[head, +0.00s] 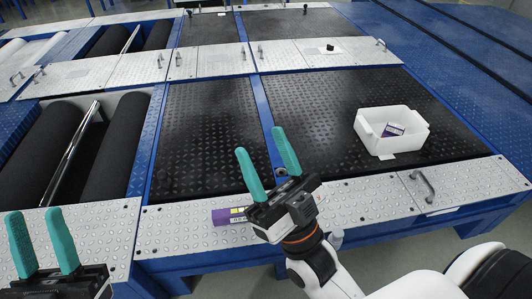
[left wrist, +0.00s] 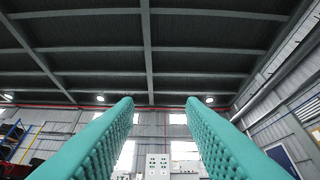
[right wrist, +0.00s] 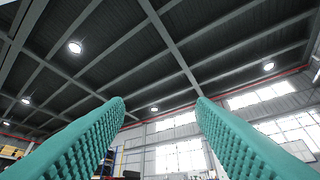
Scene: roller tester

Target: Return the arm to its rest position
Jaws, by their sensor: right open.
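My right gripper (head: 268,172) is raised over the front edge of the roller tester in the head view, its teal fingers apart and pointing up. Nothing is between them in the right wrist view (right wrist: 160,125). My left gripper (head: 42,243) is at the lower left corner of the head view, fingers up and apart. A purple box (head: 228,215) with a label lies on the silver front plate, partly hidden behind my right gripper.
A white bin (head: 408,143) with a purple-and-white item (head: 393,130) inside stands on the black plate at right. Dark rollers (head: 112,150) lie at left. Metal handles (head: 424,186) stick up from the silver plates. The black plate between (head: 205,140) is clear.

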